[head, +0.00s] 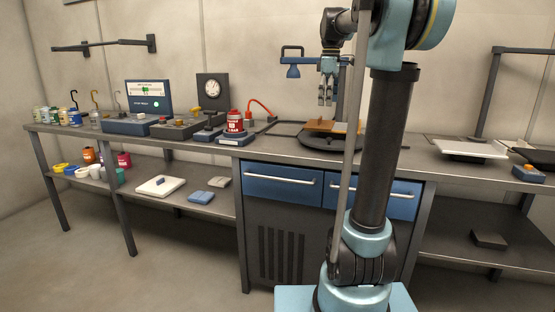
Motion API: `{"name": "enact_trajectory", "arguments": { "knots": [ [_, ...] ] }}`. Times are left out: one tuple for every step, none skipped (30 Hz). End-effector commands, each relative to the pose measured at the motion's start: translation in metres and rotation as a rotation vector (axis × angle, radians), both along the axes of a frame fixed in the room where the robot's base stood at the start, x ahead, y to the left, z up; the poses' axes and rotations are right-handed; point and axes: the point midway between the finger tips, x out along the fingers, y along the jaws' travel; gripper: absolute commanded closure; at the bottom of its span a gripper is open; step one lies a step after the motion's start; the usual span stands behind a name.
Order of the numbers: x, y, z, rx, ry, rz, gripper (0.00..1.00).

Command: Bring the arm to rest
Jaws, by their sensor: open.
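My gripper (325,95) hangs pointing down above the workbench (285,146), toward the middle of the picture. Its two fingers are apart and nothing shows between them. Below it, and apart from it, an orange-brown block (320,126) lies on a dark round plate (318,141). My arm rises in front of the bench at the right of the middle and hides part of the bench top and the right end of the plate.
A red container (234,122) stands on a small base left of the gripper. A blue-headed stand (292,68) rises just behind. Instruments (150,97) and jars crowd the left bench. A white-topped scale (470,149) stands at right. Blue drawers (282,185) are shut below.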

Motion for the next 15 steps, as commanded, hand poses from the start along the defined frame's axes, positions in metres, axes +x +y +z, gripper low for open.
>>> {"name": "enact_trajectory", "arguments": {
  "knots": [
    [-0.007,-0.001,-0.003,0.000,-0.003,-0.019,0.19],
    [-0.010,-0.001,-0.006,0.000,-0.005,-0.030,0.19],
    [-0.015,-0.001,-0.008,0.000,-0.009,-0.045,0.19],
    [-0.019,-0.001,-0.011,0.000,-0.011,-0.058,0.19],
    [-0.023,-0.002,-0.013,0.001,-0.013,-0.071,0.19],
    [-0.028,-0.001,-0.016,0.002,-0.016,-0.090,0.19],
    [-0.033,-0.001,-0.019,0.002,-0.018,-0.104,0.19],
    [-0.038,-0.001,-0.023,0.002,-0.020,-0.121,0.19],
    [-0.046,-0.001,-0.028,0.003,-0.024,-0.144,0.19],
    [-0.052,-0.001,-0.032,0.003,-0.027,-0.163,0.19],
    [-0.059,-0.001,-0.037,0.004,-0.030,-0.185,0.19],
    [-0.069,-0.001,-0.044,0.006,-0.035,-0.217,0.19],
    [-0.077,-0.001,-0.050,0.007,-0.040,-0.243,0.19],
    [-0.085,0.000,-0.056,0.009,-0.045,-0.269,0.19],
    [-0.096,0.000,-0.065,0.011,-0.051,-0.305,0.19]
  ]
}}
